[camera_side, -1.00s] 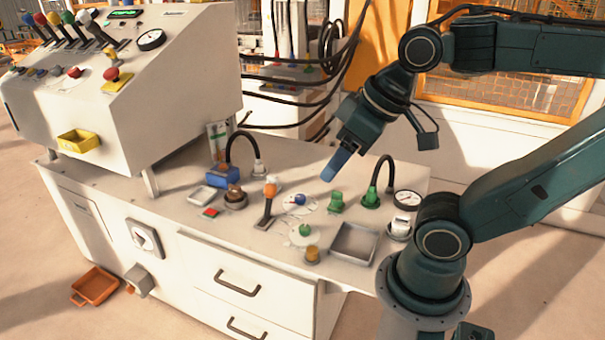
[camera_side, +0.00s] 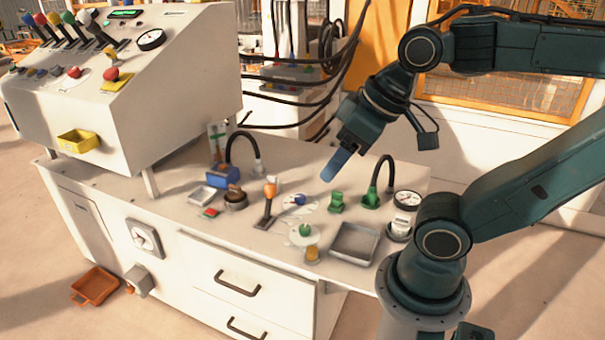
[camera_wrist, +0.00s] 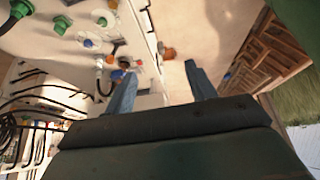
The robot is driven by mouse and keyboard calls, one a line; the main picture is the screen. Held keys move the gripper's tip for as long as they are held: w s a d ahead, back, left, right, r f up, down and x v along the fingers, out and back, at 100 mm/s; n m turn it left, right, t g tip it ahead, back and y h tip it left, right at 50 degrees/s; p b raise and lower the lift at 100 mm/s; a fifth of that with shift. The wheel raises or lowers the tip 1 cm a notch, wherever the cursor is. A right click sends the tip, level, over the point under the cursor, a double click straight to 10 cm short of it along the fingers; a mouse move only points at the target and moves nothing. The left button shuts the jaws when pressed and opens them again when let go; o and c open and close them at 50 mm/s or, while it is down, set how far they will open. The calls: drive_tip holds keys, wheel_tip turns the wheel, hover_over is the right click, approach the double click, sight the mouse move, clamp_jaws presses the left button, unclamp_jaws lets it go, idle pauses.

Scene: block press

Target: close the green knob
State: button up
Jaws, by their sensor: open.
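The green knob (camera_side: 305,230) sits on a round pale dial plate on the bench top, in the side view. In the wrist view a green knob (camera_wrist: 87,43) shows on a round white plate at the upper left. My gripper (camera_side: 328,178) hangs above the bench, behind the knob and apart from it. In the wrist view my gripper (camera_wrist: 160,82) shows two blue fingers spread wide with nothing between them. The exact setting of the green knob is too small to read.
A blue knob (camera_side: 299,199), an orange-topped lever (camera_side: 268,205), a green block (camera_side: 336,202), a yellow cylinder (camera_side: 312,253) and a grey tray (camera_side: 341,252) crowd around it. A green-based hose (camera_side: 371,199) arches at the right. A sloped control panel (camera_side: 190,70) stands at the left.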

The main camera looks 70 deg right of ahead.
drive_tip(key=m+g, duration=0.6)
drive_tip(key=m, duration=1.9)
hover_over(305, 227)
wheel_tip(305, 227, down, 26)
drive_tip(key=shift+a+f, duration=0.1)
drive_tip(key=shift+f, duration=6.8)
